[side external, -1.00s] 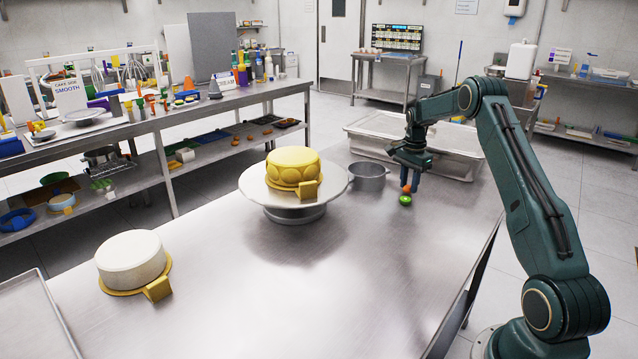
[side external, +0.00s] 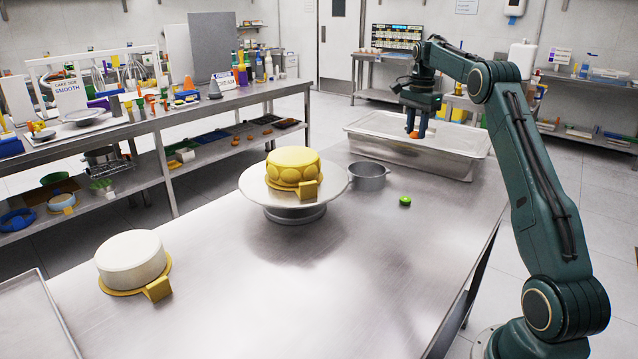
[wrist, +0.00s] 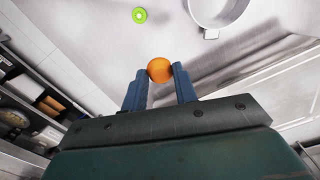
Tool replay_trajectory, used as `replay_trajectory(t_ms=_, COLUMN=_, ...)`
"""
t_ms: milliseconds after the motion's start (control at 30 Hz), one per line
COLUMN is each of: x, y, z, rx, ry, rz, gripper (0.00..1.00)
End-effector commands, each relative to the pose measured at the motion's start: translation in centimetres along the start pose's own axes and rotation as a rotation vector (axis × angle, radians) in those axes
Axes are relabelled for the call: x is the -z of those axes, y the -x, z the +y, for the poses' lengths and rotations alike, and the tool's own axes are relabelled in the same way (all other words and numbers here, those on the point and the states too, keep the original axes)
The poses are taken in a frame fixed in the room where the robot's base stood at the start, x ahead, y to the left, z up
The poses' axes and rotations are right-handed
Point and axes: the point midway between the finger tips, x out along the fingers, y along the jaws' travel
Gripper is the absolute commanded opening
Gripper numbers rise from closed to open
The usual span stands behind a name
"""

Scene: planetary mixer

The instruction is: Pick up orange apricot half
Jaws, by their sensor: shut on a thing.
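The orange apricot half (wrist: 160,70) is between the two blue fingertips of my gripper (wrist: 160,84) in the wrist view, with a finger touching each side. In the side view my gripper (side external: 417,134) hangs in the air above the far right of the steel table, in front of the clear tub. The apricot half (side external: 414,135) shows there as a small orange spot between the fingers. It is clear of the table.
A green round slice (side external: 405,201) lies alone on the steel table (side external: 330,270). A metal pan (side external: 368,177) and a clear tub (side external: 440,150) stand nearby. A yellow cake (side external: 293,166) sits on a turntable (side external: 255,187); a white cake (side external: 130,260) is front left.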

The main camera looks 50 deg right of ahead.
Motion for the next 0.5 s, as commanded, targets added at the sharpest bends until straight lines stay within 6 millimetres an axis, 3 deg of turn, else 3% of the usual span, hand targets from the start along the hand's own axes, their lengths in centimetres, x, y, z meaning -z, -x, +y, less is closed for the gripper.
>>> replay_trajectory(t_ms=200, x=0.0, y=1.4, z=0.0, rx=0.0, ry=0.0, rz=0.0, gripper=0.08)
replay_trajectory(t_ms=500, x=0.0, y=1.7, z=0.0, rx=-0.001, ry=0.0, rz=-0.001, gripper=0.08)
